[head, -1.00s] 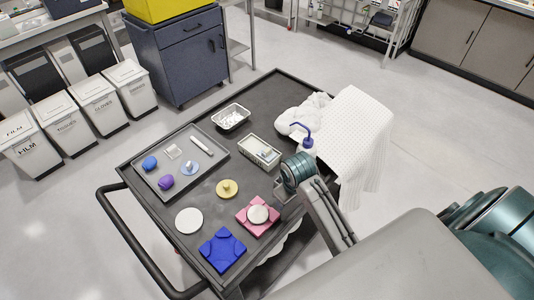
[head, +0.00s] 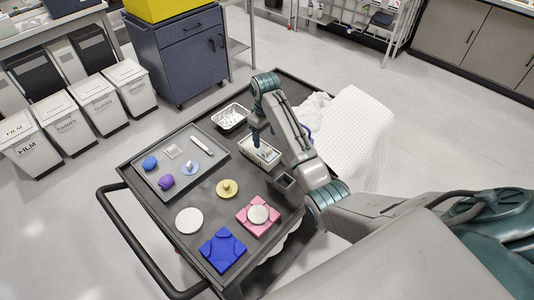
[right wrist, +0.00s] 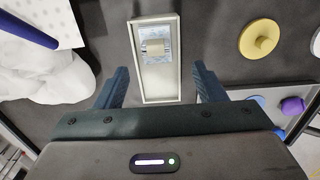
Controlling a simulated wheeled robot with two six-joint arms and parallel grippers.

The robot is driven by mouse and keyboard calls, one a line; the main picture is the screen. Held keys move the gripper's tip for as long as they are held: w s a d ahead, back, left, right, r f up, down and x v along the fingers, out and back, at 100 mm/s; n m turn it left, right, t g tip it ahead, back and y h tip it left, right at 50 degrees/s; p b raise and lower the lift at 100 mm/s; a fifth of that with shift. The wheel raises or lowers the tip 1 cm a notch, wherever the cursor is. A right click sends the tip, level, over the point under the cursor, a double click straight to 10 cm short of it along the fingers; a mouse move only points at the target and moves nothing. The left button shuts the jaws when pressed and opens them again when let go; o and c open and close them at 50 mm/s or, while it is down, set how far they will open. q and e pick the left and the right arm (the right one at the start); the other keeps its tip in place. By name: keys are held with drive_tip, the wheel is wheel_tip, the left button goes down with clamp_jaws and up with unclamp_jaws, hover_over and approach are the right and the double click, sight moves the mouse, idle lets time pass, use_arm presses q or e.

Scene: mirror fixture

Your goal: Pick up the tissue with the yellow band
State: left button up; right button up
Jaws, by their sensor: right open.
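The tissue, a small pale packet with a beige-yellow band, lies in a narrow cream tray (head: 273,163) on the dark cart. The tissue (right wrist: 153,46) shows clearly in the right wrist view, toward the far end of the tray (right wrist: 158,85). My right gripper (head: 257,141) is above the tray and partly covers it in the head view. In the right wrist view my right gripper (right wrist: 162,85) is open and empty, its fingers on either side of the tray, with the tissue ahead of them. My left gripper is not in view.
A metal dish (head: 231,116) of white bits stands behind the tray. A small dark open box (head: 285,181) is near my arm. A yellow knobbed disc (head: 227,188), a pink block (head: 257,215) and a grey tray (head: 180,185) are close. White cloth (head: 352,130) drapes the right side.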

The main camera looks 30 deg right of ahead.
sight(267, 150)
drive_tip(key=shift+f, duration=0.8)
drive_tip(key=f+p, duration=0.2)
drive_tip(key=f, duration=0.1)
drive_tip(key=f+p, duration=0.1)
drive_tip(key=shift+d+f, duration=0.35)
drive_tip(key=shift+f, duration=0.4)
drive_tip(key=c, duration=1)
